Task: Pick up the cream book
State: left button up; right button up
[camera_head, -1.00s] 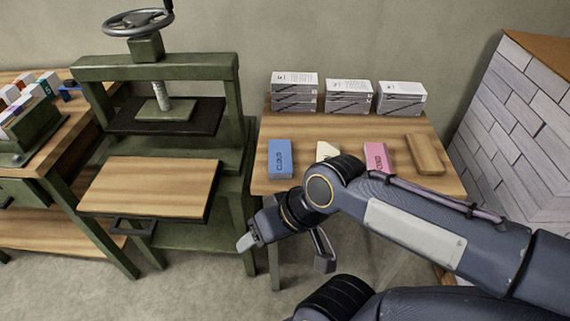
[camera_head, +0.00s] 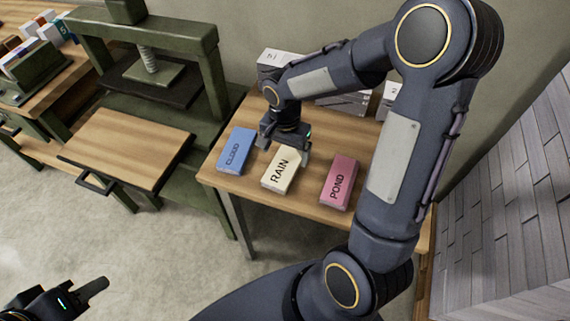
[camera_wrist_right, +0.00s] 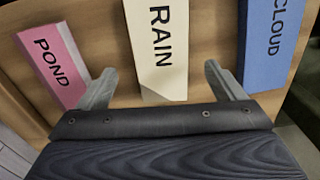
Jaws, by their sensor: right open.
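The cream book (camera_head: 281,171), marked RAIN, lies on the wooden table between a blue book (camera_head: 236,150) marked CLOUD and a pink book (camera_head: 339,182) marked POND. My right gripper (camera_head: 284,148) is over the far end of the cream book, open and empty. In the right wrist view the cream book (camera_wrist_right: 162,45) lies between the two spread fingers, with a gap on each side; whether its near end is touched cannot be told. My left gripper (camera_head: 82,297) is at the lower left, far from the books; its jaw opening is unclear.
The blue book (camera_wrist_right: 272,40) and pink book (camera_wrist_right: 57,62) flank the fingers closely in the wrist view. Stacks of white-topped books (camera_head: 272,62) stand at the table's back, partly hidden by my right arm. A green press (camera_head: 152,75) stands to the left.

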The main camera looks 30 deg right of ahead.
aim_at(284, 164)
notch_tip(284, 164, down, 4)
jog(key=shift+w+f+p, duration=0.1)
jog(key=shift+f+p, duration=0.15)
jog(key=shift+p, duration=0.15)
jog(key=c, duration=1.2)
jog(key=shift+o, duration=0.2)
jog(key=shift+r, duration=0.1)
